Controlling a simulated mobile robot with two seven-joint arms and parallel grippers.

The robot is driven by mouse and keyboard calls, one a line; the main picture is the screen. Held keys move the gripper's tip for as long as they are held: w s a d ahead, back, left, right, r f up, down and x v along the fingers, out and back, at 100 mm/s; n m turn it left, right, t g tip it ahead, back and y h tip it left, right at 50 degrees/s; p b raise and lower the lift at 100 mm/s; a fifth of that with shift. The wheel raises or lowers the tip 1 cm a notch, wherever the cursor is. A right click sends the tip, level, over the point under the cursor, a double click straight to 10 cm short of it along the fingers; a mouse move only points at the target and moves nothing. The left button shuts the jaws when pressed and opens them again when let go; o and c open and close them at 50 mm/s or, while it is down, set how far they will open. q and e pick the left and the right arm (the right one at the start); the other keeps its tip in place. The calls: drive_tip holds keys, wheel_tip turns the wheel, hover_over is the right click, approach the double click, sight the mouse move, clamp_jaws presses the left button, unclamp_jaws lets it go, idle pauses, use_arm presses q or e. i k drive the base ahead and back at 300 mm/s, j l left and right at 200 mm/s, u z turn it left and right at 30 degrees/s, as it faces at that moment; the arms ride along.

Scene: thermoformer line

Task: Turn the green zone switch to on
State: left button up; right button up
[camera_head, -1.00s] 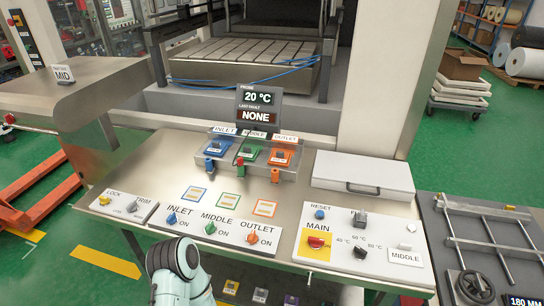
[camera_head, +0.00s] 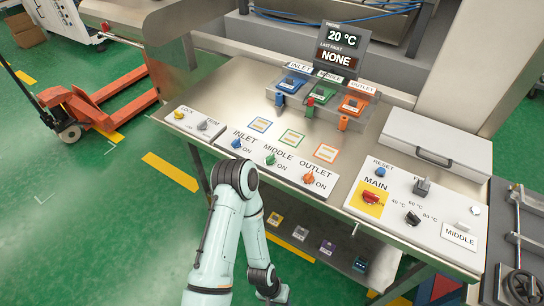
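The green zone switch (camera_head: 270,159) is a small knob on the white zone panel (camera_head: 253,155), under the label MIDDLE, with ON printed to its right. The way its pointer faces is too small to tell. The blue INLET switch (camera_head: 236,143) is to its left and the orange OUTLET switch (camera_head: 308,178) to its right. One of my pale arms comes up from the bottom, its bent joint just in front of the panel, left of the green switch. I cannot make out either gripper.
A LOCK and TRIM panel (camera_head: 193,125) lies at left. The red MAIN switch (camera_head: 371,196) and other controls are at right. Three coloured holders (camera_head: 320,94) stand behind. A lower shelf (camera_head: 345,250) holds small items. An orange pallet jack (camera_head: 85,105) stands at far left.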

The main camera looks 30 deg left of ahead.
sight(270, 159)
drive_tip(key=k+j+u, duration=0.15)
drive_tip(key=u, duration=0.9)
